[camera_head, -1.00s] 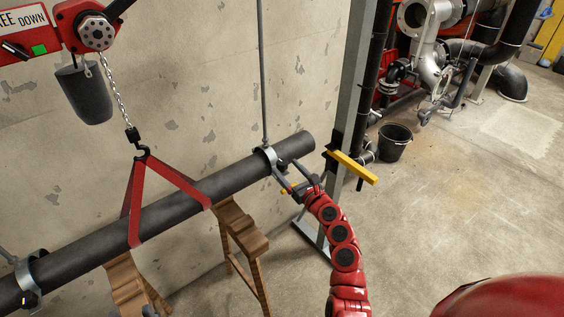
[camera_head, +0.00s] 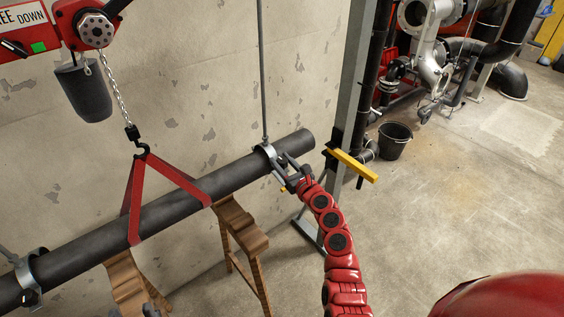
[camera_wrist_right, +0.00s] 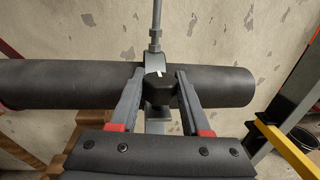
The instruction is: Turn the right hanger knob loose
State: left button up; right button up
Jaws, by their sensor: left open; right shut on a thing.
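The right hanger (camera_head: 267,151) hangs on a thin rod and clasps the dark pipe (camera_head: 235,178) near its right end. Its black knob (camera_wrist_right: 159,93) shows in the right wrist view, with a white mark on its top edge. My right gripper (camera_head: 285,170) reaches the hanger from the front. In the wrist view its two grey fingers (camera_wrist_right: 161,78) stand on either side of the knob, shut on it. In the head view the fingers mostly hide the knob.
Red slings (camera_head: 170,175) on a chain hoist (camera_head: 97,33) hold the pipe, above wooden trestles (camera_head: 240,228). The left hanger (camera_head: 27,277) is at lower left. A grey post (camera_head: 348,110) with a yellow bar (camera_head: 352,166) stands right of the pipe end. The floor at right is mostly clear.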

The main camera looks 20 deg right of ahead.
grip_shut()
jog(key=shift+d, duration=0.1)
jog(key=n+g+y+b, duration=0.1)
jog(key=n+y+b, duration=0.1)
jog(key=y, duration=0.1)
jog(key=shift+d+f, duration=0.1)
jog(key=shift+f, duration=0.05)
jog(key=n+g+y+b, duration=0.1)
jog(key=n+y+b, duration=0.1)
jog(key=n+g+y+b, duration=0.1)
jog(key=g+y+b, duration=0.1)
jog(key=y, duration=0.1)
jog(key=shift+a+f+n+b, duration=0.1)
jog(key=shift+a+n+b, duration=0.1)
jog(key=shift+n+b, duration=0.15)
jog(key=shift+n+g+y+b, duration=1)
jog(key=shift+g+b, duration=0.1)
jog(key=shift+b, duration=0.5)
jog(key=o, duration=1.1)
grip_release()
jog(key=shift+r, duration=0.2)
